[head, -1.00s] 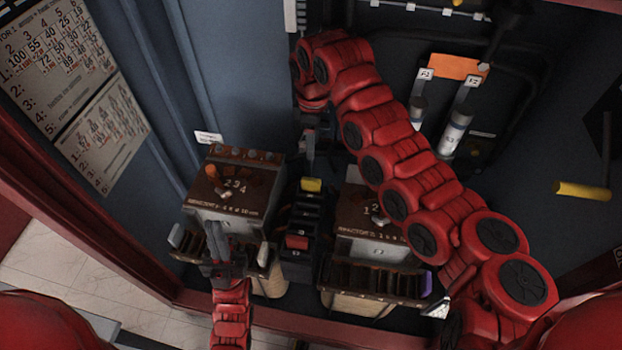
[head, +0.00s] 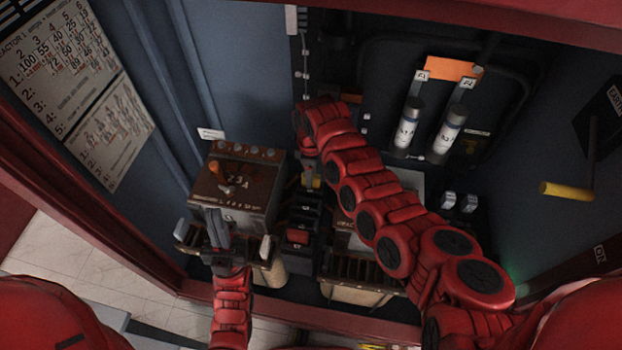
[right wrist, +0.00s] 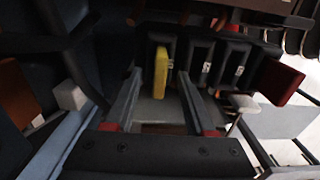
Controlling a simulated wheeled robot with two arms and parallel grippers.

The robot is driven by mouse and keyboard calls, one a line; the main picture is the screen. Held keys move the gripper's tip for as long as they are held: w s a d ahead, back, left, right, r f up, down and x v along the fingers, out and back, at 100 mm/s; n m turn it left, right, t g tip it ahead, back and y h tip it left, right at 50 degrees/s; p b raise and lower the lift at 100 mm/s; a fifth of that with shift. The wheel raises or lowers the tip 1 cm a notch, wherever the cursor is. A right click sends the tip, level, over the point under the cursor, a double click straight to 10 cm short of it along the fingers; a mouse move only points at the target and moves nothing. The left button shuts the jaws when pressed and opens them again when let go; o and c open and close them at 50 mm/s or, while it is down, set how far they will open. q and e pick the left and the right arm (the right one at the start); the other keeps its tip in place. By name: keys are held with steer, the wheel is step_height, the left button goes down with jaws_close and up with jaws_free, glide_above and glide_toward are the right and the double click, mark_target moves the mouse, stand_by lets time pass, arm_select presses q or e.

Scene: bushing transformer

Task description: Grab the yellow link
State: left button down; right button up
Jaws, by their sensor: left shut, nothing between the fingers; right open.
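The yellow link (right wrist: 160,73) is a small upright yellow piece in a row of dark slots in the right wrist view. In the head view it is a small yellow patch (head: 311,181), partly hidden by my right gripper. My right gripper (right wrist: 160,75) is open, its two grey fingers spread to either side of the link; I cannot tell whether they touch it. It also shows in the head view (head: 307,176), pointing down at the link. My left gripper (head: 214,218) is shut and empty in front of the left brown-topped transformer.
The left transformer (head: 236,188) stands beside the dark slot column. A red piece (head: 298,236) sits lower in that column and shows in the right wrist view (right wrist: 278,82). A second transformer is partly behind my right arm. A yellow handle (head: 567,190) is at the right.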

steer(key=shift+f, duration=1)
jaws_close()
stand_by(0.7)
